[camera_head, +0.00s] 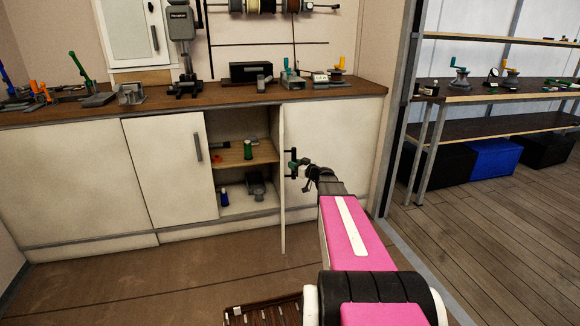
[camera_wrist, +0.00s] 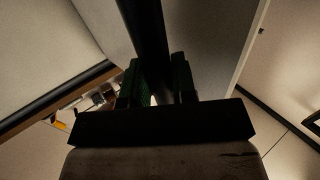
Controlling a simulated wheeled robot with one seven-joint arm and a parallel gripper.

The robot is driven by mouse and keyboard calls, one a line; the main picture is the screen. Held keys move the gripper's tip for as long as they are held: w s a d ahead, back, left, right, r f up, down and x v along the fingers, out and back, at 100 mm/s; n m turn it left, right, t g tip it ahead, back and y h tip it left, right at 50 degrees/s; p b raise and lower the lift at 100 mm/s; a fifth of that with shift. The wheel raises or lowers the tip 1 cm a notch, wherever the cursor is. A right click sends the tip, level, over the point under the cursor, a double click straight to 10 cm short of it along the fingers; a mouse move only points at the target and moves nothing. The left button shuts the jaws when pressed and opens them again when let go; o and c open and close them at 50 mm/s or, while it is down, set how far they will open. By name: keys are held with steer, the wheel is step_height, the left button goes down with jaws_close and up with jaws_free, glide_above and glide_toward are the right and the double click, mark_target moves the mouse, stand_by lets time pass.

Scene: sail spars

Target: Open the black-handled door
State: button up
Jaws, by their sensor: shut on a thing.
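The black-handled door (camera_head: 283,195) is a white cabinet door under the counter. It stands swung out from the cabinet front, seen nearly edge-on in the head view. Its black handle (camera_wrist: 146,28) runs between the green finger pads of my gripper (camera_wrist: 157,88) in the wrist view. In the head view my gripper (camera_head: 299,168) is at the right side of the door, shut on the handle, which is mostly hidden there. The cabinet opening left of the door shows a wooden shelf (camera_head: 232,155) with a green spool and other small items.
A closed white door (camera_head: 165,165) with a dark handle is left of the opening. The wooden counter (camera_head: 220,92) above carries several tools. A grey-framed doorway and shelving (camera_head: 480,125) stand at the right. The floor in front of the cabinets looks mostly clear.

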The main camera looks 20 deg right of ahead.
steer(key=d, duration=0.5)
steer(key=o, duration=1)
steer(key=shift+c, duration=0.2)
